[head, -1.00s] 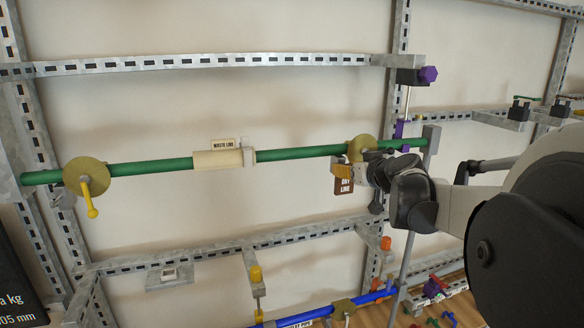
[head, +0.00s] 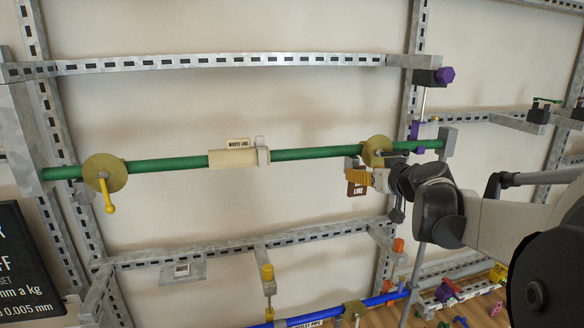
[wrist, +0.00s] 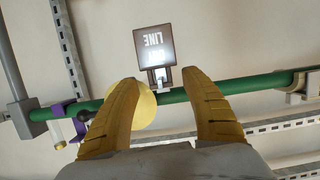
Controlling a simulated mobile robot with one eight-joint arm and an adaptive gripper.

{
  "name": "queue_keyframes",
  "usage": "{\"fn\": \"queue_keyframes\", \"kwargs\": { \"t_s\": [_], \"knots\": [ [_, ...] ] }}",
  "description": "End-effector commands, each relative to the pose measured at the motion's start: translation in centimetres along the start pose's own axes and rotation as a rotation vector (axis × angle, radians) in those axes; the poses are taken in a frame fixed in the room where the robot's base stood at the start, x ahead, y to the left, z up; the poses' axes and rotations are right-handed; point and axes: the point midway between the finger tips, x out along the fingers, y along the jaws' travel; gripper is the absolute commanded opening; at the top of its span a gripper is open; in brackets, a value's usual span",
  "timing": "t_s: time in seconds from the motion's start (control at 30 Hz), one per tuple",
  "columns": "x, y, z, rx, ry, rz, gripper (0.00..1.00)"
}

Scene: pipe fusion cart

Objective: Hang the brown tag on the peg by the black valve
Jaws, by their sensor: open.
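A black knob (wrist: 85,116) shows beside the left finger.
The green pipe (head: 320,153) runs across the rack, with a cream sleeve (head: 230,158) and another valve with a yellow handle (head: 109,200) at left. A purple fitting (head: 417,130) stands close right of the tan disc. A metal rail (head: 240,249) runs below.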

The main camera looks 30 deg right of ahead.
Motion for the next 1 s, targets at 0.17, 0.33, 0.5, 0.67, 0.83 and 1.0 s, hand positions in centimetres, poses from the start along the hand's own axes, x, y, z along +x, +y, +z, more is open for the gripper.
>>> {"fn": "queue_keyframes", "kwargs": {
  "t_s": [0.17, 0.33, 0.5, 0.67, 0.83, 1.0],
  "knots": [
    [-1.2, 0.0, 0.3, 0.001, 0.000, 0.000, 0.55],
    [-2.2, 0.0, 0.6, 0.001, 0.000, 0.001, 0.55],
    [-3.3, 0.1, 1.0, 0.001, 0.000, 0.001, 0.55],
    [-4.3, 0.0, 1.3, 0.000, 0.000, 0.001, 0.55],
    [-5.4, 0.1, 1.6, 0.001, 0.000, 0.001, 0.55],
    [-6.5, 0.1, 1.9, 0.001, 0.000, 0.001, 0.55]
  ]
}}
